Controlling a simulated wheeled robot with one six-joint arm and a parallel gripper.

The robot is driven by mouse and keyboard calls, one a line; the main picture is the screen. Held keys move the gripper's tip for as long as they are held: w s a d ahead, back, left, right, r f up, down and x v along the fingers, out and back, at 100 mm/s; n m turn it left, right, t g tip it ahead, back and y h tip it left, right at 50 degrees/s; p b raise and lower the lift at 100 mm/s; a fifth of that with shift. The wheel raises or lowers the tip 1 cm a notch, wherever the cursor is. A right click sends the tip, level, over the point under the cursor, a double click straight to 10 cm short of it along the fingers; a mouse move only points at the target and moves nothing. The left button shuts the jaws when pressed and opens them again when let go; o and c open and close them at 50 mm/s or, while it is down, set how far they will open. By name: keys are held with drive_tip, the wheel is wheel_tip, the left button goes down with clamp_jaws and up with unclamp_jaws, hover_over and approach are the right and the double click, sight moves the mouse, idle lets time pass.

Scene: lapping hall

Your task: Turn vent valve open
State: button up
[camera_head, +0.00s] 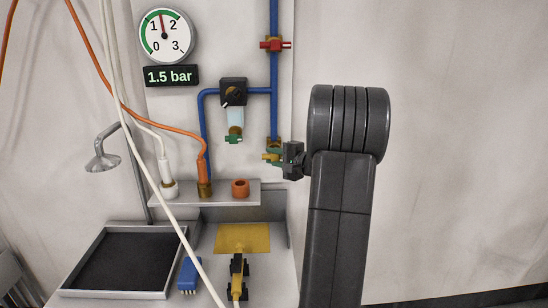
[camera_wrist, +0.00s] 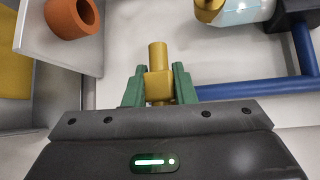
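The vent valve (camera_head: 272,145) looks like the brass fitting at the lower end of the vertical blue pipe. In the wrist view its brass body (camera_wrist: 158,88) and short round stub stand between two green fingers. My gripper (camera_head: 273,157) reaches it from the right in the head view. In the wrist view my gripper (camera_wrist: 160,80) has a finger on each side of the brass block, seemingly touching both sides. The valve's handle position cannot be read, as the fingers cover part of it.
A gauge (camera_head: 163,36) stands above a 1.5 bar display (camera_head: 171,76). A red-handled valve (camera_head: 275,44) sits higher on the pipe, with a black regulator (camera_head: 233,92) to the left. A shelf (camera_head: 218,198) with an orange socket (camera_head: 240,188) lies below. The right wall is clear.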

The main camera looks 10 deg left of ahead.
clamp_jaws()
